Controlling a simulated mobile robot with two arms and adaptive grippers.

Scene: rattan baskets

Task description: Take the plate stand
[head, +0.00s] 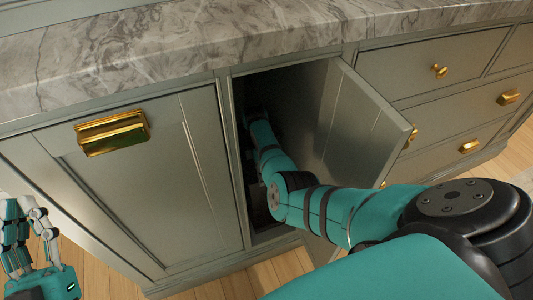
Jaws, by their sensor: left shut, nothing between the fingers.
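I cannot see a plate stand in the head view. The inside of the open cabinet (262,90) is dark, and my right arm blocks much of the opening. My right arm reaches from the lower right into this cabinet, and its gripper is hidden inside. My left gripper (20,206) is at the lower left, in front of the cabinets, with its fingers pointing up. It is shut and empty.
The cabinet door (365,125) stands open to the right of my right arm. A marble countertop (180,55) overhangs the cabinets. A closed front (150,190) with a brass handle (113,132) is at left. Drawers (440,75) with brass knobs are at right. Wooden floor (265,275) shows below.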

